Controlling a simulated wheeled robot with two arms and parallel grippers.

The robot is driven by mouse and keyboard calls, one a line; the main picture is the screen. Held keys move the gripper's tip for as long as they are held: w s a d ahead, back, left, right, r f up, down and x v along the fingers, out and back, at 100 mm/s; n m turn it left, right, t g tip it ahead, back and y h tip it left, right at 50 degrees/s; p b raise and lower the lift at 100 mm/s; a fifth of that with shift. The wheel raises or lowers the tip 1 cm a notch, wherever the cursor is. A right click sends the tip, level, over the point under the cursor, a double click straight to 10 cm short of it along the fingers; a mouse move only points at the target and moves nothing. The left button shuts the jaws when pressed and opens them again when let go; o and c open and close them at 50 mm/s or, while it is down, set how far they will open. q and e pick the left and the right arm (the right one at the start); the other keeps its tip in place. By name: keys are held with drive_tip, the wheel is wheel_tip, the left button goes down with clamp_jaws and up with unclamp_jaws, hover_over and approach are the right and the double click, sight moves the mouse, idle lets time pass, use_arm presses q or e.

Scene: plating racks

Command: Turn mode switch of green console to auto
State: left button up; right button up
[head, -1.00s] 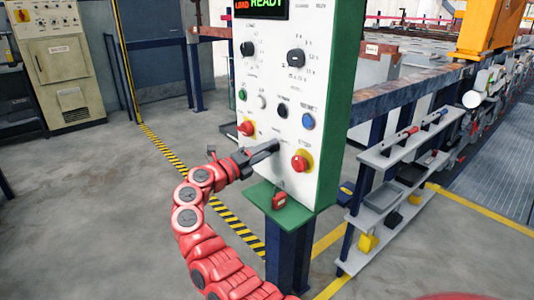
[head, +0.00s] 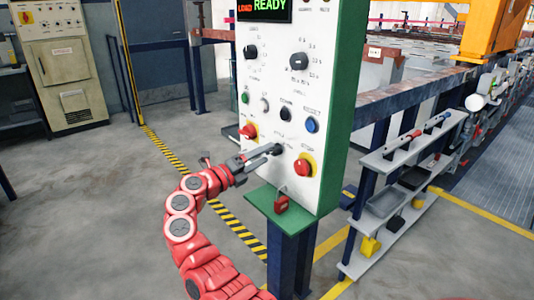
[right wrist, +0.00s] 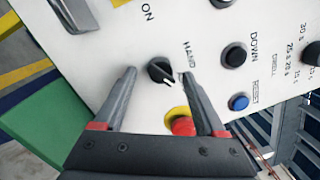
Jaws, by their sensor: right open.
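The green console (head: 341,115) has a white front panel with knobs and buttons and a green side. The mode switch (right wrist: 159,70) is a small black knob with a white pointer beside the word HAND in the right wrist view. In the head view it sits low on the panel, mostly hidden by my fingers. My right gripper (head: 268,154) is at the panel; in the right wrist view the open fingers (right wrist: 159,75) straddle the knob with space on both sides. I cannot tell how near the tips are to the panel. My left gripper is not in view.
A red emergency button (head: 303,168) on a yellow ring is close to the right of my fingers. A shelf rack (head: 400,145) stands at right; floor at left is clear.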

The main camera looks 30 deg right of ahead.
drive_tip(key=s+a+f, duration=0.1)
drive_tip(key=s+a, duration=0.1)
drive_tip(key=a, duration=1.3)
drive_tip(key=shift+f, duration=0.15)
